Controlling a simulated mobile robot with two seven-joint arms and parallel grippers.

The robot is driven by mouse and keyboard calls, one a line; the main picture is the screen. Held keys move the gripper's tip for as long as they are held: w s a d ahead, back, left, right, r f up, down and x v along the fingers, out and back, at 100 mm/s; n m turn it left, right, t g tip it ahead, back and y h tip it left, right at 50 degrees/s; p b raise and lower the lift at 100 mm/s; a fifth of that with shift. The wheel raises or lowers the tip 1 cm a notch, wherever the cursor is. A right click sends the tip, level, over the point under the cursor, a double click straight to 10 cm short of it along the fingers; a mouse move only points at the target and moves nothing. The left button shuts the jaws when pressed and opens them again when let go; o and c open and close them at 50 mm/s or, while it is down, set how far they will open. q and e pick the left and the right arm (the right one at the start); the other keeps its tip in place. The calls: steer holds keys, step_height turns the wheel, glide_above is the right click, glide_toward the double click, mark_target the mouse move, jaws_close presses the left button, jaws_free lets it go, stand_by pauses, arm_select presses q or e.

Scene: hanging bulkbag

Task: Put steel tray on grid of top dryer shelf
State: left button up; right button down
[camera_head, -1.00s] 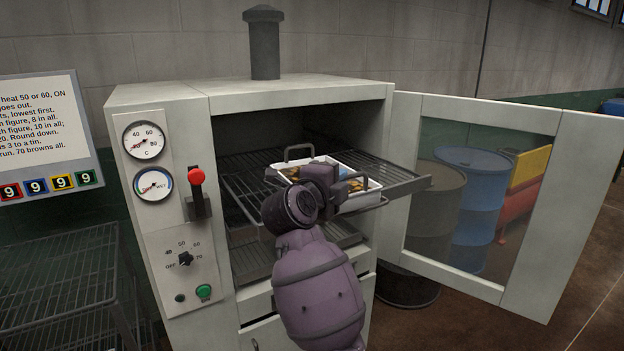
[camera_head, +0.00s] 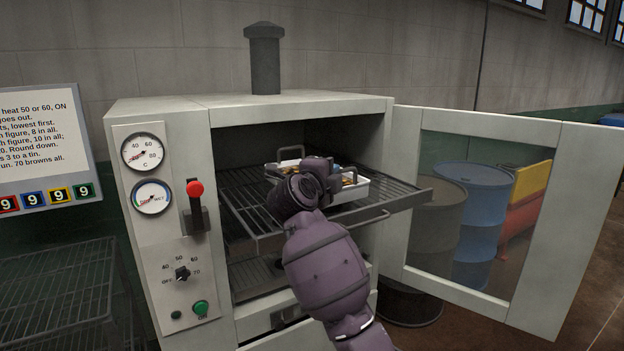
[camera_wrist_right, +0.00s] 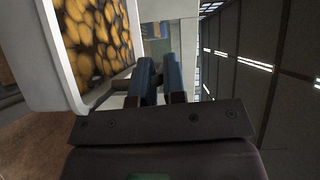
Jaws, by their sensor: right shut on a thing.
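The white-rimmed steel tray (camera_head: 350,193) holds brown and blue pieces and has a raised handle at its back. It is over the slatted grid of the pulled-out top dryer shelf (camera_head: 240,195); whether it rests fully on it is unclear, as my arm hides its near left part. My right gripper (camera_head: 325,180) is at the tray's near side, shut on the tray, its fingertips mostly hidden. In the right wrist view, the two fingers (camera_wrist_right: 160,78) are close together beside the tray wall (camera_wrist_right: 40,60), with brown pieces inside. My left gripper is not in view.
The dryer door (camera_head: 490,210) stands open to the right, with drums seen through its window. The control panel (camera_head: 165,220) with gauges, red-topped lever and knob is left of the opening. A lower shelf (camera_head: 255,278) sits beneath. A wire rack (camera_head: 65,290) stands at the left.

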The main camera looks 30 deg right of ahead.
steer(key=w, duration=0.7)
steer(key=shift+w+a+r, duration=0.15)
steer(key=shift+w+a, duration=0.05)
steer(key=shift+w, duration=0.1)
steer(key=shift+f, duration=1.8)
steer(key=c, duration=1.2)
jaws_free()
steer(key=shift+f, duration=0.1)
steer(key=v, duration=1.2)
steer(key=shift+b, duration=0.3)
